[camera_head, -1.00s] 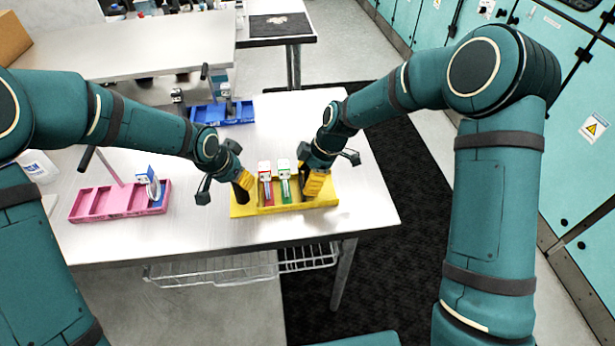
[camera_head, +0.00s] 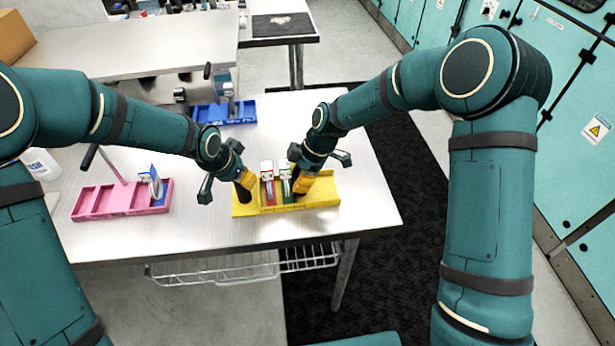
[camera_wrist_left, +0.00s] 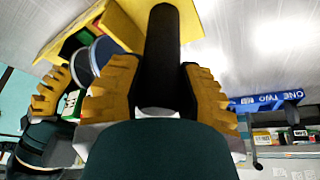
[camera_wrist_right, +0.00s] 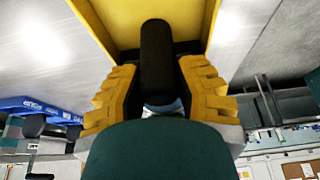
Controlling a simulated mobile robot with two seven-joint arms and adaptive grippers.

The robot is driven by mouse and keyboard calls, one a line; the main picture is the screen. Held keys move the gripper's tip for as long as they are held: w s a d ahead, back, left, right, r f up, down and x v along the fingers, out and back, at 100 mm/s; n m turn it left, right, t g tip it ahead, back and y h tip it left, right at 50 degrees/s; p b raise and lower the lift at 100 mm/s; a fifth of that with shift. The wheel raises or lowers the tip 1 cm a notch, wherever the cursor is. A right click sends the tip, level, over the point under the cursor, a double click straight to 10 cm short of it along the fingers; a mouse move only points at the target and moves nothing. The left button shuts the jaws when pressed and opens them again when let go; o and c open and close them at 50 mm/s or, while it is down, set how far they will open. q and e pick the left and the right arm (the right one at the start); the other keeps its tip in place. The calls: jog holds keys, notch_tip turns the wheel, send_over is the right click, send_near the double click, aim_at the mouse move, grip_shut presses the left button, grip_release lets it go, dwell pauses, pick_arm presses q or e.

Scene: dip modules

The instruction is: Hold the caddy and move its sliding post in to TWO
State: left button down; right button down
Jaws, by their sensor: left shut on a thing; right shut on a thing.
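The yellow caddy (camera_head: 325,188) lies on the metal table, with a red module (camera_head: 267,180) and a green module (camera_head: 285,180) standing in its middle. My left gripper (camera_head: 246,182) is shut on a black upright post (camera_wrist_left: 162,50) at the caddy's left end. My right gripper (camera_head: 304,185) is shut on another black post, the sliding post (camera_wrist_right: 157,45), just right of the green module. The gap between that gripper and the green module looks small; I cannot tell if they touch. The caddy's lettering is not readable. The caddy floor right of my right gripper is bare.
A pink caddy (camera_head: 98,203) with a blue-and-white module (camera_head: 154,187) stands to the left. A blue caddy (camera_head: 240,112) lies behind. A white container (camera_head: 40,165) is at the table's left edge. The table right of the yellow caddy is clear.

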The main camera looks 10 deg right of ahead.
jog(key=c, duration=0.6)
grip_release()
jog(key=shift+f, duration=0.1)
jog(key=shift+c, duration=0.2)
jog(key=v, duration=1.2)
jog(key=shift+d, duration=0.1)
